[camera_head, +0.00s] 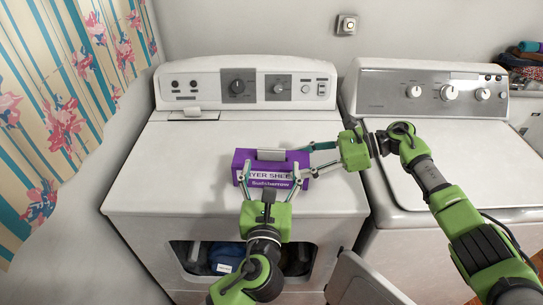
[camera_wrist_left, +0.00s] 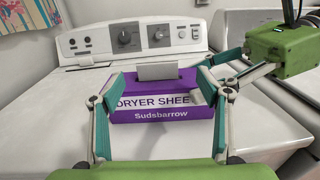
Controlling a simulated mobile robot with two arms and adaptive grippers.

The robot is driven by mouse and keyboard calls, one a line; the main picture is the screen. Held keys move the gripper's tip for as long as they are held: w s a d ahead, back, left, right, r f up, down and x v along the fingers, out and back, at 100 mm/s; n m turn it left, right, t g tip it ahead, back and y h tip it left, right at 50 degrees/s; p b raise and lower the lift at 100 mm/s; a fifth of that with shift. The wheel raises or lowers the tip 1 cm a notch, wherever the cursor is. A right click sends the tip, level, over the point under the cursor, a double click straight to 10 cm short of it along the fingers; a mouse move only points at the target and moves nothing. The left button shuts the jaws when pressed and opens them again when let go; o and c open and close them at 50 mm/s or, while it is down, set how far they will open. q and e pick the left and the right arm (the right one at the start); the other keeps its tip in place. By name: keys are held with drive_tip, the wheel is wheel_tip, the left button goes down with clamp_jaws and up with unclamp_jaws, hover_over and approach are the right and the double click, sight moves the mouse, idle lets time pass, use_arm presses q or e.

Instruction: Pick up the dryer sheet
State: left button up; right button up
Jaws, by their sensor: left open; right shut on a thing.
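A purple box lettered "DRYER SHEE…" and "Sudsbarrow" (camera_head: 270,183) stands on the front part of the left machine's top. It also shows in the left wrist view (camera_wrist_left: 160,115). A white dryer sheet (camera_head: 271,155) sticks up from the slot in the box's top, and it shows in the left wrist view too (camera_wrist_left: 158,71). My right gripper (camera_head: 308,160) is shut on the box's right end. My left gripper (camera_head: 270,173) is open and empty in front of the box, with one finger toward each side of its front face. Neither gripper touches the sheet.
The left machine (camera_head: 150,180) has a control panel at its back and an opening in front with cloth inside. A second white machine (camera_head: 480,160) stands to the right. A patterned curtain (camera_head: 60,110) hangs at the left. The top left of the box is clear.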

sight(271, 154)
use_arm(q)
drive_tip(key=w, duration=0.7)
drive_tip(key=shift+w+a+f, duration=0.15)
drive_tip(key=shift+w+a, duration=0.05)
drive_tip(key=shift+w, duration=0.1)
drive_tip(key=c, duration=0.8)
